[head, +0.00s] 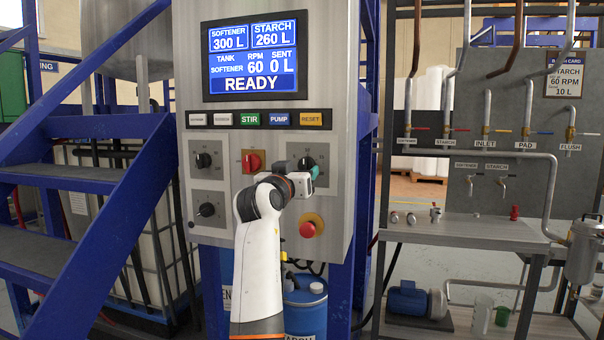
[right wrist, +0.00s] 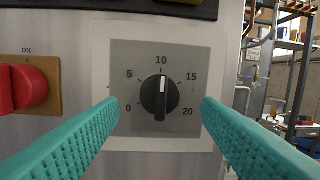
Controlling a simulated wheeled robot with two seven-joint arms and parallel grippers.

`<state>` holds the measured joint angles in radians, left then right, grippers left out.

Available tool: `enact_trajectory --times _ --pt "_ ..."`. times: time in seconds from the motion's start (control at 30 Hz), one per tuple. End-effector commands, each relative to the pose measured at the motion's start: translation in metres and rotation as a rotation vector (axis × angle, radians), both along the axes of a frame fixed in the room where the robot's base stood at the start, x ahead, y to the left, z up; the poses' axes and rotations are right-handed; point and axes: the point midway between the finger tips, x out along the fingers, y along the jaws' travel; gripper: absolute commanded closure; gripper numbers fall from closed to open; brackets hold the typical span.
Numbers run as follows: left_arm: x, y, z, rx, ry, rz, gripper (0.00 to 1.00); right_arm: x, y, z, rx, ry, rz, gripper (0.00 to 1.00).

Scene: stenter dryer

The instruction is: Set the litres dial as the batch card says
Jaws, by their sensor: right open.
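The litres dial (right wrist: 160,97) is a black knob on a grey plate marked 0, 5, 10, 15 and 20. Its white pointer line points up at 10. In the head view its plate (head: 322,156) is partly hidden behind my right gripper (head: 306,178). In the right wrist view my right gripper (right wrist: 159,106) is open, its teal fingers to the left and right of the knob with gaps on both sides. The batch card (head: 564,80) at the upper right reads starch, 60 RPM, 10 L. My left gripper is not in view.
The screen (head: 254,57) shows tank softener, RPM 60, sent 0 L and READY. Beside the dial is a red switch (head: 252,161); two more knobs (head: 204,160) (head: 207,209) are at the left. A red stop button (head: 308,229) sits below. Several push buttons (head: 250,119) line the panel above.

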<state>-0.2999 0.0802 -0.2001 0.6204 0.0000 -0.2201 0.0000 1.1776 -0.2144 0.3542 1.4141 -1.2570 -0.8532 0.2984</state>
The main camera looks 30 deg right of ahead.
Motion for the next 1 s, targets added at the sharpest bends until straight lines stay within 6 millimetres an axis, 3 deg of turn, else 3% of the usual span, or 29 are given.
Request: enact_trajectory --times 0.2,0.4,1.0 --pt "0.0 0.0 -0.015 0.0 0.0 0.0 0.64 -0.029 0.04 -0.008 0.0 -0.003 0.002 0.42" --pt "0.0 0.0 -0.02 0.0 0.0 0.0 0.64 -0.047 0.063 -0.009 -0.002 -0.002 0.001 0.42" --pt "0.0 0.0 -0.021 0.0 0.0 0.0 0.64 -0.053 0.07 -0.009 -0.002 -0.001 -0.001 0.42"
